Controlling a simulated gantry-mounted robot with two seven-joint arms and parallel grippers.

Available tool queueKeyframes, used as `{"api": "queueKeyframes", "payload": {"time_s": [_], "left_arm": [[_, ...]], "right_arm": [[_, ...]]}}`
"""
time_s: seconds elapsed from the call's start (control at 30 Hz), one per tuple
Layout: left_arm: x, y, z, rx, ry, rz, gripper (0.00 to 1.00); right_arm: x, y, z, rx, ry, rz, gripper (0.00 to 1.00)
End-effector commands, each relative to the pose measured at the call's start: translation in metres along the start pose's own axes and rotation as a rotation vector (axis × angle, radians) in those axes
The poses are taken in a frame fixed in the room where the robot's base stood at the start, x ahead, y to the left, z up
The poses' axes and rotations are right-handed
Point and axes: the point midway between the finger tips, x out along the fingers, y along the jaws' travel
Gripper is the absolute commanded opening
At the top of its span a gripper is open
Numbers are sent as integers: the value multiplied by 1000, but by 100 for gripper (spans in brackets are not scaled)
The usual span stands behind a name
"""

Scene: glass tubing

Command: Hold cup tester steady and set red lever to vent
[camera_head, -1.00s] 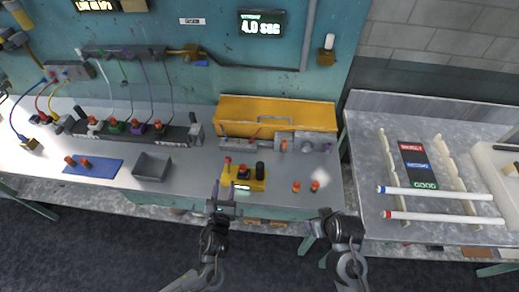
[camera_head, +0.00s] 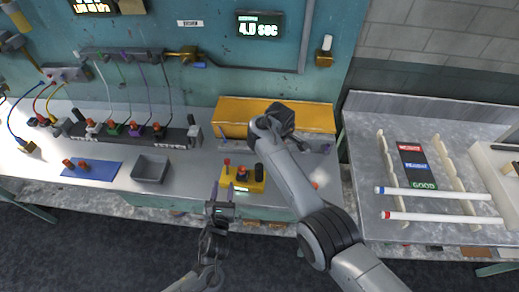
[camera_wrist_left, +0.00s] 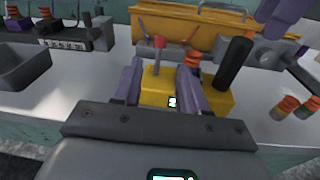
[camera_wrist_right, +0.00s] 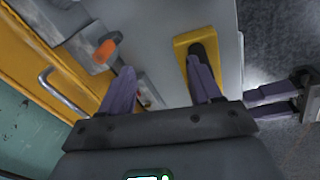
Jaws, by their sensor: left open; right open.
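The yellow cup tester (camera_head: 240,186) stands near the bench's front edge. It has a red-knobbed lever (camera_head: 227,163) at its left, an orange ribbed cup (camera_head: 241,173) in the middle and a black post (camera_head: 259,172) at its right. My left gripper (camera_head: 222,188) is open at the tester's front left. In the left wrist view its fingers spread before the yellow body (camera_wrist_left: 218,98), with the red lever (camera_wrist_left: 158,44) standing between them. My right gripper (camera_wrist_right: 160,66) is open above the bench. One finger overlaps the tester's black post (camera_wrist_right: 200,50) in its view; contact is unclear.
A yellow case (camera_head: 300,115) and a grey fixture with an orange part (camera_wrist_right: 106,50) stand behind the tester. A grey tray (camera_head: 151,168) and a blue mat (camera_head: 92,170) lie to the left.

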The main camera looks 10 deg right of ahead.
Motion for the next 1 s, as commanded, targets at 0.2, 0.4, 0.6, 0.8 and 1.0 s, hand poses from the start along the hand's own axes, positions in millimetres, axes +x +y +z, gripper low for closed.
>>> {"api": "queueKeyframes", "payload": {"time_s": [0.2, 0.4, 0.6, 0.8, 1.0], "left_arm": [[0, 0, 0, 0, 0, 0, 43], [0, 0, 0, 0, 0, 0, 43], [0, 0, 0, 0, 0, 0, 43], [0, 0, 0, 0, 0, 0, 43], [0, 0, 0, 0, 0, 0, 43]], "right_arm": [[-36, -22, -28, -216, -29, -74, 63], [-50, -37, -38, -323, -40, -113, 63], [-41, -43, -38, -350, -43, -124, 63], [-13, -46, -36, -350, -43, -126, 63], [17, -50, -34, -349, -43, -124, 63]]}}
